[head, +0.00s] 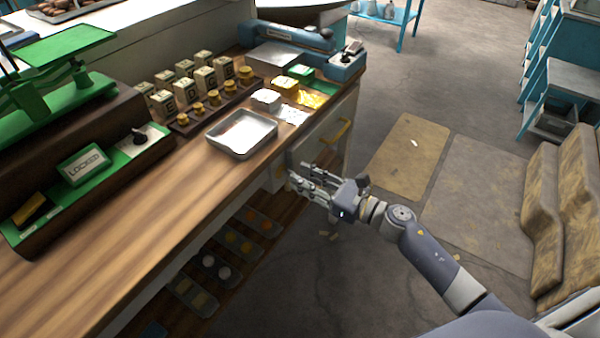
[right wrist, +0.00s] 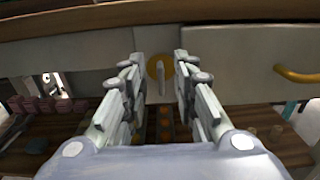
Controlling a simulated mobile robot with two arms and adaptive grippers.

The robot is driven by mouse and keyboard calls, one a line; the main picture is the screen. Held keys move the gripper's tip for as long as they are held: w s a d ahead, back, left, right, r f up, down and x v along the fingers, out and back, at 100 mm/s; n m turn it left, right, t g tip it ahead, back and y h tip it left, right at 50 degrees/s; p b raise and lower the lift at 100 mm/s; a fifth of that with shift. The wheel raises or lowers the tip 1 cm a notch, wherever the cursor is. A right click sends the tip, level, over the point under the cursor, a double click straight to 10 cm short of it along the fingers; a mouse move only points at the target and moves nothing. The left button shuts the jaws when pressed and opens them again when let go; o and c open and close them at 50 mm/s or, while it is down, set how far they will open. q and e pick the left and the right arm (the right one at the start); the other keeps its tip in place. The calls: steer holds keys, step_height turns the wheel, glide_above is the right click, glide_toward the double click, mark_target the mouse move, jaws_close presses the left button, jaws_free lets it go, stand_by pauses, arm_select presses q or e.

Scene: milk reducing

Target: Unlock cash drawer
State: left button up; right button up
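The drawer (head: 312,148) is set under the counter and looks closed, with a yellow handle (head: 340,133). In the right wrist view its front (right wrist: 235,50) and handle (right wrist: 298,75) are at the right. Left of it is a round yellow lock plate (right wrist: 152,67) with an upright grey key or lever (right wrist: 161,78). My right gripper (head: 300,181) is at the counter front, and its open fingers (right wrist: 159,66) stand either side of the lock. Contact cannot be told. A green sign (head: 84,165) reads "LOCKED". My left gripper is not in view.
A metal tray (head: 241,150) sits on the counter near the front edge. Several small boxes and yellow-topped pieces stand behind it. A green scale (head: 62,45) is at the left. A lower shelf (head: 150,310) holds coloured discs. The floor right of the counter is open.

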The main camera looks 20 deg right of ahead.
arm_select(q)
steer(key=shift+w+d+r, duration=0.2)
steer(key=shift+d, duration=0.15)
arm_select(e)
steer(key=shift+x, duration=0.95)
steer(key=shift+c, duration=0.3)
jaws_close()
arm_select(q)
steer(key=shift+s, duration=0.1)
